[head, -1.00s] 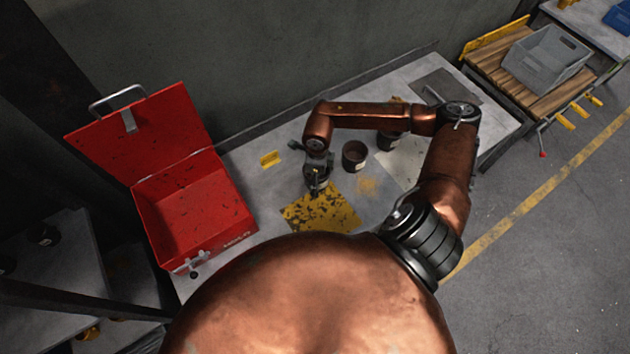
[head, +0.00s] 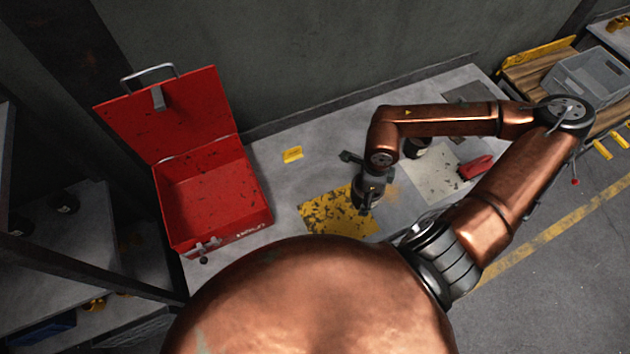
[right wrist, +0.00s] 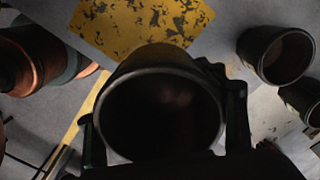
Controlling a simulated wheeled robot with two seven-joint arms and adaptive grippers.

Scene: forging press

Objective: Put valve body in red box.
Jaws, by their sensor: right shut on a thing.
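My right gripper (head: 367,203) is over the right part of the yellow worn patch (head: 330,217) on the grey workbench. In the right wrist view my right gripper (right wrist: 164,125) is shut on a dark hollow cylinder (right wrist: 155,62), which I take to be the valve body; its open end faces the camera. In the head view the gripper largely hides it, and I cannot tell its height above the bench. The red box (head: 213,195) stands open at the bench's left end, well left of the gripper, its lid (head: 165,115) tilted back. My left gripper is not in view.
Two dark cups (right wrist: 275,55) (right wrist: 305,98) stand near the gripper. A red-handled object (head: 475,167) lies on a pale sheet (head: 438,178) to the right. A small yellow block (head: 292,154) sits behind the patch. Bench between box and patch is clear.

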